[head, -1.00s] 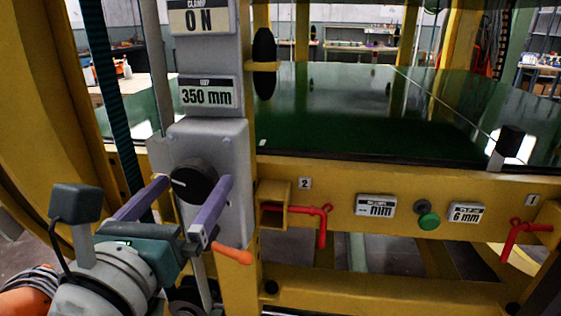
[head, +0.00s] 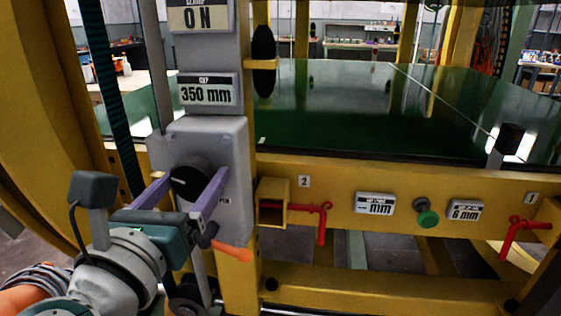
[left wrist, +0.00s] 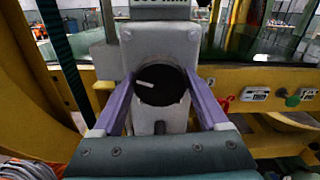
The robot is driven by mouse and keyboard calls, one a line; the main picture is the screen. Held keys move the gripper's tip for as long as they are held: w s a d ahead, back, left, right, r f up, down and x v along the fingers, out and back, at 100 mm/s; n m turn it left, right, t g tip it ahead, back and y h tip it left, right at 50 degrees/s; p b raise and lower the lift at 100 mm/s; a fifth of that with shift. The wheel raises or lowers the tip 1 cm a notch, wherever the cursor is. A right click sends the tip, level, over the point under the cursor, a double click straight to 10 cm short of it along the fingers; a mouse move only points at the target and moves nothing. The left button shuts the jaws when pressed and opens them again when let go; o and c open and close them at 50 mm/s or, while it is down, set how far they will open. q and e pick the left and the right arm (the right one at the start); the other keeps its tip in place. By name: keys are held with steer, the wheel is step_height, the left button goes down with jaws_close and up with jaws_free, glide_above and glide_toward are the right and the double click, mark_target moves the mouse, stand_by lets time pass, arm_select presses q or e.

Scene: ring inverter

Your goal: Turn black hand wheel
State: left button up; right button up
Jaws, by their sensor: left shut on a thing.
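A round black hand wheel (head: 189,181) with a short white mark sits on the grey box of the machine's column. It also shows in the left wrist view (left wrist: 160,88), with the mark near level and tilted slightly. My left gripper (head: 195,179) has its two purple fingers on either side of the wheel. In the left wrist view the fingertips (left wrist: 160,77) flank the wheel's rim and are shut on it. The fingers hide part of the wheel's sides in the head view. My right gripper is not in view.
An orange lever (head: 232,253) sticks out just below the right finger. A yellow frame beam (head: 340,180) with red handles (head: 322,222) and a green button (head: 428,219) runs to the right. Above is a display reading 350 mm (head: 208,92). A black disc (head: 264,60) stands by the column.

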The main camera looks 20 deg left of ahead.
arm_select(q)
steer(key=shift+c, duration=1.3)
steer(key=shift+m, duration=0.3)
